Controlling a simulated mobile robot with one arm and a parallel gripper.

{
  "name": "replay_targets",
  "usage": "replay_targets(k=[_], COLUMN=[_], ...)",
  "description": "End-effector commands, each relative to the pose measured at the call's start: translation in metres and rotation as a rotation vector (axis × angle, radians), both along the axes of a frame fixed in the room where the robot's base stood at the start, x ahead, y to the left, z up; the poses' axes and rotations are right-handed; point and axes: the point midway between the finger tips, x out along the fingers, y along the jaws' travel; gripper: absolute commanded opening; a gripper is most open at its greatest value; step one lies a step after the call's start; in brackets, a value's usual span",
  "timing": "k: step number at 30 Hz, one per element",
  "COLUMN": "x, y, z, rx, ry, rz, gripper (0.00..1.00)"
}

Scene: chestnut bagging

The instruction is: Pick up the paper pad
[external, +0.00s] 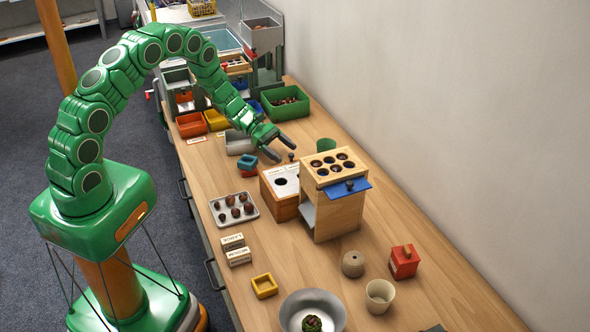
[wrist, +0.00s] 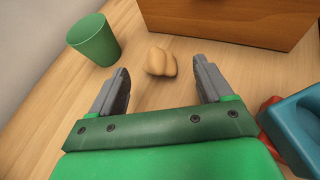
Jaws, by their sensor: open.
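A small tan, crumpled lump (wrist: 160,62), which appears to be the paper pad, lies on the wooden table in the wrist view. It sits ahead of my gripper, between the lines of the two fingers and apart from both. I cannot make it out in the external view. My gripper (external: 282,149) is open and empty, above the table beside the white-topped wooden box. Its two grey fingers also show wide apart in the wrist view (wrist: 161,80).
A green cup (wrist: 94,40) stands left of the lump, and a wooden box (wrist: 230,18) stands beyond it. The tall wooden box (external: 336,212), chestnut tray (external: 217,213) and steel bowl (external: 335,305) stand nearer the external camera.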

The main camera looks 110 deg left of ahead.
Motion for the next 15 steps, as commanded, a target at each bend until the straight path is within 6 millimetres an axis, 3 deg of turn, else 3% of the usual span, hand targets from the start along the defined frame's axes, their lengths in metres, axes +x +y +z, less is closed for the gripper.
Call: replay_targets(k=[2, 9, 15], x=[-0.001, 0.029, 0.043], y=[-0.001, -0.008, -0.010], z=[-0.006, -0.018, -0.023], rx=[-0.001, 0.001, 0.001], ry=[0.000, 0.001, 0.001], rz=[-0.001, -0.003, 0.000], gripper=[0.79, 0.79, 0.79])
